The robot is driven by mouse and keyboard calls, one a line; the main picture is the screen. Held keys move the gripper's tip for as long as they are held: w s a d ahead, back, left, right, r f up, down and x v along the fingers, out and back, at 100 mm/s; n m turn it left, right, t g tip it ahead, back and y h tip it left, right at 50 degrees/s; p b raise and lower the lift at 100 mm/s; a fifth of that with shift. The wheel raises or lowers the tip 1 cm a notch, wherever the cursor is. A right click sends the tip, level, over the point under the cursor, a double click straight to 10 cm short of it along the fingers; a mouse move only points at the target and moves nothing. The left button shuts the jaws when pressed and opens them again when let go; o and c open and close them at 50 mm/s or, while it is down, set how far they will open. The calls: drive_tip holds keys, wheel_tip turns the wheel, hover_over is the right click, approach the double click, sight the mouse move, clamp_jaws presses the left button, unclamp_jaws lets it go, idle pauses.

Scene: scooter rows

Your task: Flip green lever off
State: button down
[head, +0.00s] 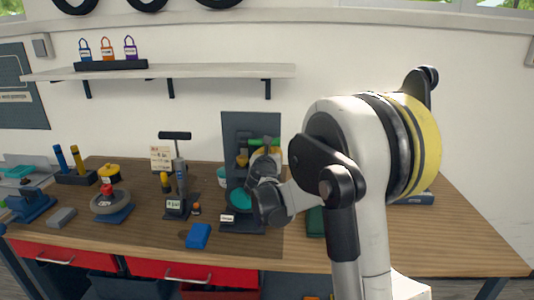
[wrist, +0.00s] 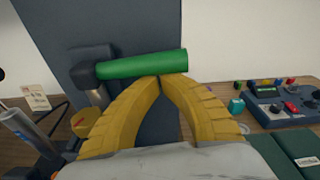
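The green lever (wrist: 142,64) is a horizontal bar on a dark arm in front of the dark grey upright panel (wrist: 135,28). In the head view the green lever (head: 264,142) is partly hidden by my arm and gripper. My gripper (wrist: 159,80) has two yellow ribbed fingers whose tips come together just below the green bar, close to its lower edge. Whether they touch it I cannot tell. Nothing shows between the fingertips. In the head view my gripper (head: 248,160) is in front of the panel, largely covered by my wrist.
A pump (head: 180,175) and a wheel on a stand (head: 110,202) are to the left. A blue block (head: 198,235) lies at the front of the wooden bench (head: 150,235). In the wrist view a control box (wrist: 285,106) is to the right. A shelf (head: 200,71) hangs above.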

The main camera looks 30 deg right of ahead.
sight(272, 136)
wheel_tip(272, 136, up, 3)
drive_tip(key=n+p, duration=0.1)
drive_tip(key=n, duration=0.2)
drive_tip(key=shift+r+h+p, duration=0.1)
drive_tip(key=shift+h+p, duration=0.2)
drive_tip(key=shift+p, duration=0.05)
drive_tip(key=shift+r, duration=0.45)
drive_tip(key=shift+p, duration=0.3)
